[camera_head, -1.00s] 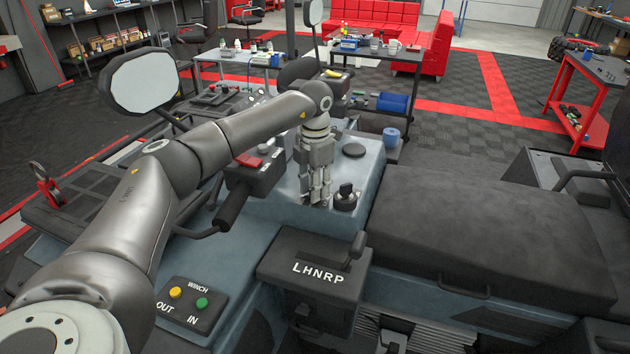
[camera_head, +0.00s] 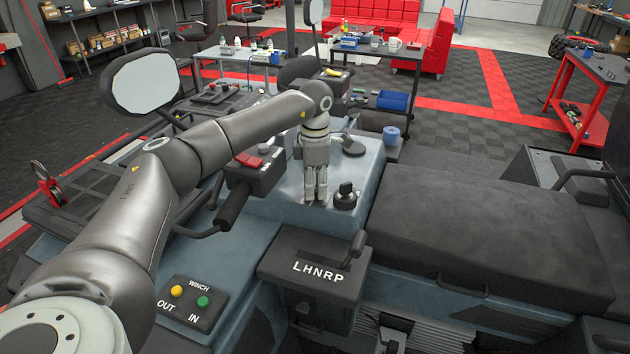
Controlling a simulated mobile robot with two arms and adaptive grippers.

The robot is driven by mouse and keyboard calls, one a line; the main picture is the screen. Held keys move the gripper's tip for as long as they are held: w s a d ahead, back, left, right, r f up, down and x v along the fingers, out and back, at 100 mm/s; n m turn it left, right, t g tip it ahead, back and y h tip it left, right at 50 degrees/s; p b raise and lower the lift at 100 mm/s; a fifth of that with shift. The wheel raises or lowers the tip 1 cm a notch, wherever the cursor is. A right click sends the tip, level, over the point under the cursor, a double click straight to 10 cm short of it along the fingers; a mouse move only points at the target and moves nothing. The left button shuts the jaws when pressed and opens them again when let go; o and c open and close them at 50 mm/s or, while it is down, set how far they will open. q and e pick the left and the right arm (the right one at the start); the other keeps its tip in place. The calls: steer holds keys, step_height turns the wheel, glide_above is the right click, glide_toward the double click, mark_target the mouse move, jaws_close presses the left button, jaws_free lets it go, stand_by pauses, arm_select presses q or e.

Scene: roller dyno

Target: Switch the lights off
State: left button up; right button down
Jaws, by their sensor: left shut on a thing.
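My left gripper (camera_head: 316,198) points straight down at the blue-grey console of the vehicle (camera_head: 275,205). Its fingers are close together and shut on a small part that they hide, at the console's top. A black rotary knob (camera_head: 345,196) stands just right of the fingers, apart from them by a narrow gap. No label for the lights is readable. My right gripper is not in view.
A handlebar with a black grip (camera_head: 236,203) and a red switch (camera_head: 249,159) lies left of the gripper. The LHNRP shifter box (camera_head: 310,275) and winch buttons (camera_head: 190,300) are in front. A black seat (camera_head: 490,235) fills the right. A round mirror (camera_head: 145,82) stands at left.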

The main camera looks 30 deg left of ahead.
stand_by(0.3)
arm_select(q)
steer(key=o, duration=1.1)
steer(key=shift+c, duration=0.2)
